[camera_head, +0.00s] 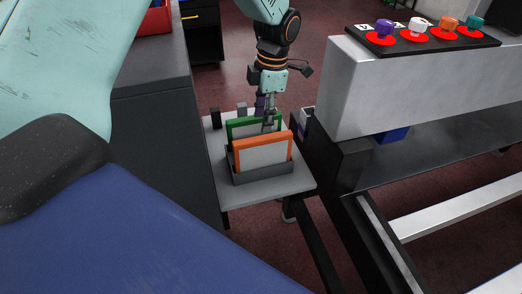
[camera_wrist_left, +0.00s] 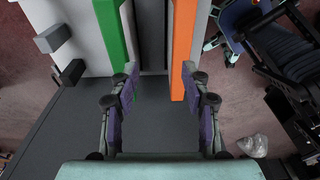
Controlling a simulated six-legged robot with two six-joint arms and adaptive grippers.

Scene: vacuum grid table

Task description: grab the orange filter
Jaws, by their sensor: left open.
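The orange filter (camera_head: 263,156), a pale panel in an orange frame, stands upright in a dark grey holder (camera_head: 268,176) on a small grey table. The green filter (camera_head: 238,123) stands behind it in the same holder. My left gripper (camera_head: 268,126) points down just behind the orange filter's top edge, and its fingertips are partly hidden. In the wrist view, my left gripper (camera_wrist_left: 158,78) is open and empty. Its fingers straddle the gap between the green filter (camera_wrist_left: 110,35) and the orange filter (camera_wrist_left: 183,50); the right finger overlaps the orange edge. My right gripper is out of view.
A dark cabinet (camera_head: 155,120) stands close on the left of the small table (camera_head: 238,192). Small dark blocks (camera_head: 214,118) sit on the table's left edge.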

